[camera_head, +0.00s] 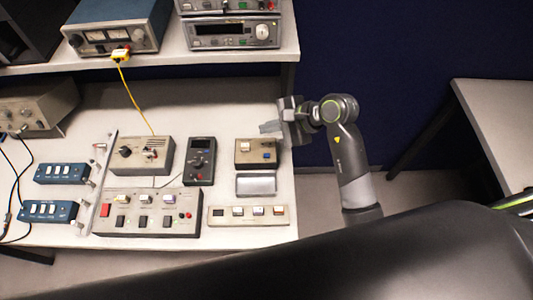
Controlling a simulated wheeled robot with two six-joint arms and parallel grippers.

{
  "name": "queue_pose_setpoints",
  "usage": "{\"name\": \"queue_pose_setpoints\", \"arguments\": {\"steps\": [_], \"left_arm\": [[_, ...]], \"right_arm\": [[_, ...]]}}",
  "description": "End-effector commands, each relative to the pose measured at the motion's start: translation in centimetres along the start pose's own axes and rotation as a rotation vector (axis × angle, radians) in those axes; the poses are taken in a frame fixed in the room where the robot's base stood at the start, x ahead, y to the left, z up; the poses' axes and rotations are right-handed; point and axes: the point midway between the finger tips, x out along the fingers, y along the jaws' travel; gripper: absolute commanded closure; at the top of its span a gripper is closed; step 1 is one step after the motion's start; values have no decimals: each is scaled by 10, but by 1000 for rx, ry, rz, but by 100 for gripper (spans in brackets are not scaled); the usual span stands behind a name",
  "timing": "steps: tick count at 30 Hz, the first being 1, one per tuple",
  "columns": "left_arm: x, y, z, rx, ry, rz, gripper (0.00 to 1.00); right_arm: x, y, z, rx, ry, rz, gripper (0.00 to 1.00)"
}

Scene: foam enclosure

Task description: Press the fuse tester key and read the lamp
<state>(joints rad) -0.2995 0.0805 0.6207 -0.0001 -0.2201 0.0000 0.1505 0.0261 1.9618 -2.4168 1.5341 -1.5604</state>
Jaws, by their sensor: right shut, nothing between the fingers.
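A small tan box with a dark top panel (258,153) stands at the right of the bench, and it looks like the fuse tester. My right gripper (270,128) is shut and empty, at the box's back right corner. It appears above the bench; I cannot tell whether it touches the box. My left gripper is not in view.
A silver tray (256,184) and a strip with several switches (248,216) lie in front of the box. A black meter (200,161) stands to its left. A grey switch panel (148,213) is at the front. A shelf (220,57) with instruments runs behind.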

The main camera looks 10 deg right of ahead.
Motion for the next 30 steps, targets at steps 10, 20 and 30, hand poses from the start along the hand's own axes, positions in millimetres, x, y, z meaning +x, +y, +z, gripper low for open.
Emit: {"name": "queue_pose_setpoints", "arguments": {"steps": [10,20,30], "left_arm": [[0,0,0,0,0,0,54],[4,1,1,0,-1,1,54],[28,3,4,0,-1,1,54]], "right_arm": [[1,6,-8,-35,45,62,100],[4,9,-10,-33,44,61,100],[28,29,-31,-31,43,61,100]]}}
